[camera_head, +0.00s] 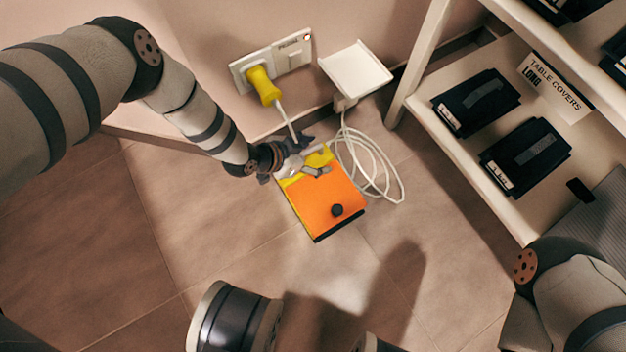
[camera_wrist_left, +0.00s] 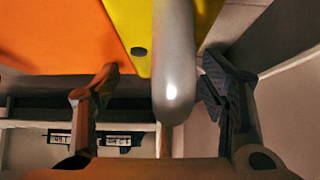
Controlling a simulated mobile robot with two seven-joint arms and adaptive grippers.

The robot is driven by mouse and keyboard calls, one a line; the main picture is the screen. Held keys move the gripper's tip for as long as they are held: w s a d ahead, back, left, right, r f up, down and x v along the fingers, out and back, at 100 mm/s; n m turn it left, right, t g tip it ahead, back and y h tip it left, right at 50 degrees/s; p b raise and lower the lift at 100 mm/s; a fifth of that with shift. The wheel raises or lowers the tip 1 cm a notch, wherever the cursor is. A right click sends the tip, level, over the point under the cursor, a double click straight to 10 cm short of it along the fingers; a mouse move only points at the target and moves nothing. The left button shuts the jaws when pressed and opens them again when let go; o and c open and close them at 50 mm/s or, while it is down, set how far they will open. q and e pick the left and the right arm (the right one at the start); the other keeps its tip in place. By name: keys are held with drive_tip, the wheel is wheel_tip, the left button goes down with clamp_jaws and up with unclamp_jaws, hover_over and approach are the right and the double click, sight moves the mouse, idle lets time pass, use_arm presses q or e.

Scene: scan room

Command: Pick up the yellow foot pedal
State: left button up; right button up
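The foot pedal (camera_head: 322,198) lies on the tiled floor near the wall, with an orange top, a yellow edge and far end, and a dark round knob. My left gripper (camera_head: 308,162) is over its far, yellow end. In the left wrist view the pedal (camera_wrist_left: 60,35) fills the upper left, and the gripper's fingers (camera_wrist_left: 160,95) are spread apart. A smooth grey rod or cable (camera_wrist_left: 173,75) shows between them, with gaps on both sides. Contact with the pedal cannot be told. My right arm shows at the lower right of the head view, but its gripper is out of frame.
A wall socket plate (camera_head: 290,57) holds a yellow plug (camera_head: 262,85) with a white lead running down towards my left gripper. A white bracket (camera_head: 356,70) and coiled white cable (camera_head: 385,185) are beside the pedal. A shelf (camera_head: 460,155) with dark packs stands right. Floor at left is clear.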

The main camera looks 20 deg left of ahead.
use_arm(q)
drive_tip(key=shift+a, duration=0.2)
clamp_jaws()
drive_tip(key=shift+w, duration=0.1)
drive_tip(key=shift+r, duration=0.1)
